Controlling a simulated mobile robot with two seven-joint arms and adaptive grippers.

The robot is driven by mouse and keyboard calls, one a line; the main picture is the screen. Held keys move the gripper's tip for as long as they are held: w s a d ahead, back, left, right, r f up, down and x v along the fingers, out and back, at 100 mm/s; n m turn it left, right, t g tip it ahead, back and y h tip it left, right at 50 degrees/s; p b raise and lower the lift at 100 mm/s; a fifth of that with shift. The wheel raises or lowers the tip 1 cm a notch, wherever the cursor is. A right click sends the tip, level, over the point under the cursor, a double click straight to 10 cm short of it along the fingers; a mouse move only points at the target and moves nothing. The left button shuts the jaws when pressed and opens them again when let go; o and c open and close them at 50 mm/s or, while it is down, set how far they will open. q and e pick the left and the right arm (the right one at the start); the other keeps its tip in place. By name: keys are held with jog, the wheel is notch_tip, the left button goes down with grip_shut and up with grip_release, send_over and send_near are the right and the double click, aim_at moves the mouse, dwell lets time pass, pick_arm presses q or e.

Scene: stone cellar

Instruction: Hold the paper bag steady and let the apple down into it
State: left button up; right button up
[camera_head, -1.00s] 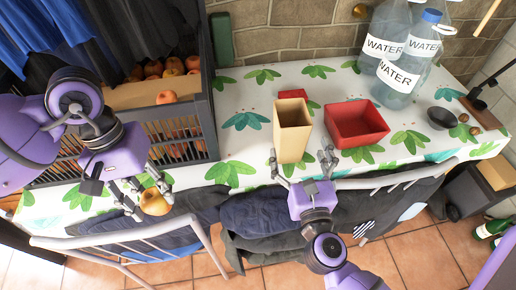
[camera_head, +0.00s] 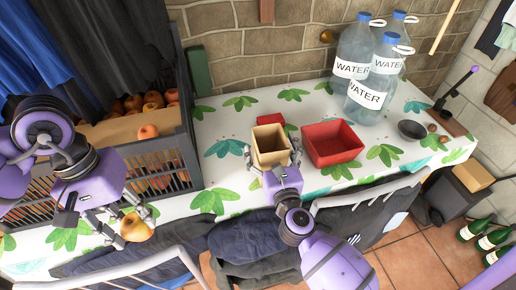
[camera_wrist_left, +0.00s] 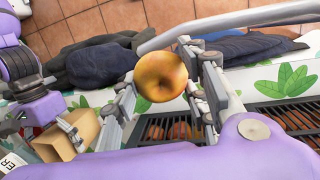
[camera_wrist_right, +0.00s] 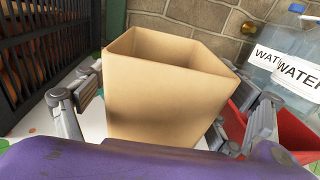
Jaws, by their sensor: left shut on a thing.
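The apple (camera_head: 136,228), yellow-orange, is held between the fingers of my left gripper (camera_head: 134,220), beyond the table's front edge. It also shows in the left wrist view (camera_wrist_left: 160,77), with a finger on each side. The open-topped tan paper bag (camera_head: 271,146) stands upright on the table, to the right of the apple. My right gripper (camera_head: 272,160) is open at the bag's near side, one finger on either side of it. The right wrist view shows the bag (camera_wrist_right: 165,90) between these fingers, with a gap at the right finger. The bag's inner bottom is hidden.
A red box (camera_head: 333,143) stands close to the bag's right, with a small red thing (camera_head: 272,119) behind. A dark crate (camera_head: 188,150) with fruit is at left. Water bottles (camera_head: 372,75) and a dark bowl (camera_head: 411,130) are at right. Chair rails (camera_head: 370,190) run along the front.

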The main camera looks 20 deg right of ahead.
jog(key=c, duration=1.1)
